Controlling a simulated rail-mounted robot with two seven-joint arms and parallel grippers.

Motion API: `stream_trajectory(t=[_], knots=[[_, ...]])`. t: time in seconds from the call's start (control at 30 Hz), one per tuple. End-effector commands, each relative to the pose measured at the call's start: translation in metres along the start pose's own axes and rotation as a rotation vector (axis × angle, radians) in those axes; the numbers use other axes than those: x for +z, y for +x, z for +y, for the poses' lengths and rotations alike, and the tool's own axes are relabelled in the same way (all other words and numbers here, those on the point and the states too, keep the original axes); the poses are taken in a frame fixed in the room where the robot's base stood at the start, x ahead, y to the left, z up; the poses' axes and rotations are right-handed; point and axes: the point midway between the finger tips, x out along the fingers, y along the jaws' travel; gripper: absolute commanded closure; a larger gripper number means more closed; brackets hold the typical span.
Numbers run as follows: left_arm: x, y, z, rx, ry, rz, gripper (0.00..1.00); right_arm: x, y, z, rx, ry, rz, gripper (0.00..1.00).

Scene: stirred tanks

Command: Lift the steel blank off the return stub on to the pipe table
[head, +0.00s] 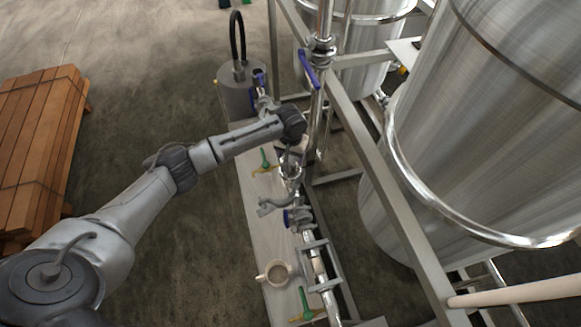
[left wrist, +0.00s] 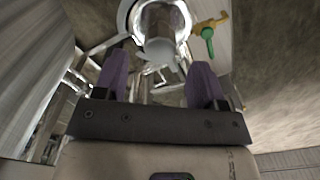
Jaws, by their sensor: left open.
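My left gripper (head: 292,152) is over the pipe run in the head view, pointing down at the pipework beside the pipe table (head: 260,235). In the left wrist view its two purple fingers (left wrist: 160,82) stand wide apart with nothing between the tips. Beyond the tips is a round steel pipe end (left wrist: 162,30) with a bright ring around it. I cannot tell whether this is the blank on the return stub. In the head view my own arm and gripper partly hide that spot. My right gripper is in neither view.
An open steel clamp (head: 275,206), a mug (head: 276,272) and green-handled pieces (head: 305,305) are on the table. One green-and-yellow piece (left wrist: 208,34) is beside the pipe end. A grey pot (head: 238,92) stands at the far end. Steel tanks (head: 480,130) and frame rails crowd the right.

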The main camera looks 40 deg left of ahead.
Motion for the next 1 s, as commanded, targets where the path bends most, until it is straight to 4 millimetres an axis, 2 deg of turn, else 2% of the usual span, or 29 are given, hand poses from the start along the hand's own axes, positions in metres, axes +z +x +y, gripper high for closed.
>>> stream_trajectory(t=[0.1, 0.3, 0.63, 1.0], knots=[[0.003, 0.019, 0.0, -0.001, -0.001, -0.002, 0.36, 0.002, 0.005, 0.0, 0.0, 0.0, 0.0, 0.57], [0.003, 0.037, 0.0, -0.001, -0.001, -0.001, 0.36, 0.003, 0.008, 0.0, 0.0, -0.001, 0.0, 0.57], [0.003, 0.04, 0.0, -0.001, 0.0, 0.0, 0.37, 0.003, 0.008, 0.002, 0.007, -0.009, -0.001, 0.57], [0.003, 0.04, 0.0, -0.001, 0.0, 0.0, 0.72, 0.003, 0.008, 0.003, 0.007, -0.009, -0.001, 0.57]])
